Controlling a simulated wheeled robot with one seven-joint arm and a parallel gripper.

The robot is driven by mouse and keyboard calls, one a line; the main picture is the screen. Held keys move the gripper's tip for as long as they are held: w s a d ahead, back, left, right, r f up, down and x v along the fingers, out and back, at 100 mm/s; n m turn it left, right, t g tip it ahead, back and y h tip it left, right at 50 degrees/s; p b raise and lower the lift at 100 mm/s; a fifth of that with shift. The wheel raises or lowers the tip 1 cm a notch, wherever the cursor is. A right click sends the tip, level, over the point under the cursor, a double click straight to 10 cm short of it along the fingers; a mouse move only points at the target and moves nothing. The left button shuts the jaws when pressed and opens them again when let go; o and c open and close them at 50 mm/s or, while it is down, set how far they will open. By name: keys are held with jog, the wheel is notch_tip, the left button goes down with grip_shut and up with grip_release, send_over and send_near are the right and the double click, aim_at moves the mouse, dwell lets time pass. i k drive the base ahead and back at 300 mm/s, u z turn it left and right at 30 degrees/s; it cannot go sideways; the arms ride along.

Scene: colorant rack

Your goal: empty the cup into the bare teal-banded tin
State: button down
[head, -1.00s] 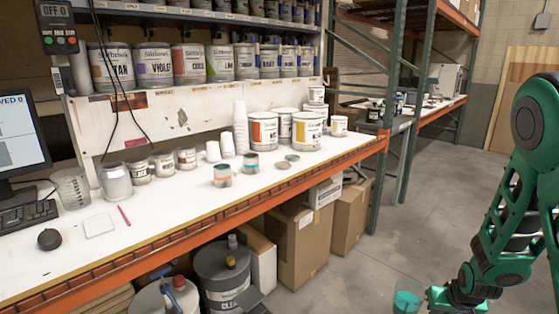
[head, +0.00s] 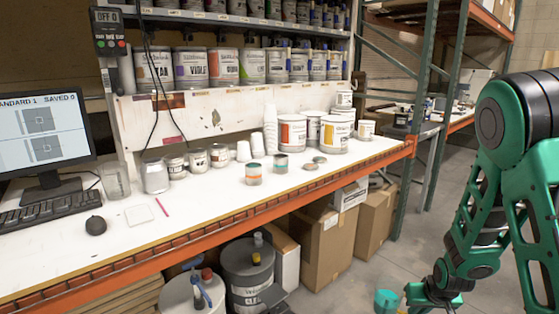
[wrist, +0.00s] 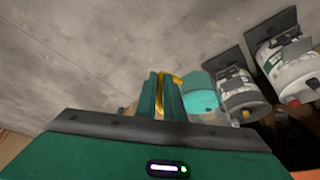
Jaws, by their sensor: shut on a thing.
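My gripper (wrist: 168,85) is shut on a teal cup (head: 386,301) low at the bottom edge of the head view, out over the floor in front of the bench. The cup also shows in the wrist view (wrist: 200,95), beside the fingers; its inside is hidden.
Large paint cans (head: 292,132), stacked white cups (head: 270,128) and small pots (head: 176,166) stand behind. Drums (head: 247,270) and cartons (head: 326,235) fill the space under the bench. The orange front beam (head: 200,235) edges it.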

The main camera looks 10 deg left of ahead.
aim_at(281, 160)
jog(key=i, duration=1)
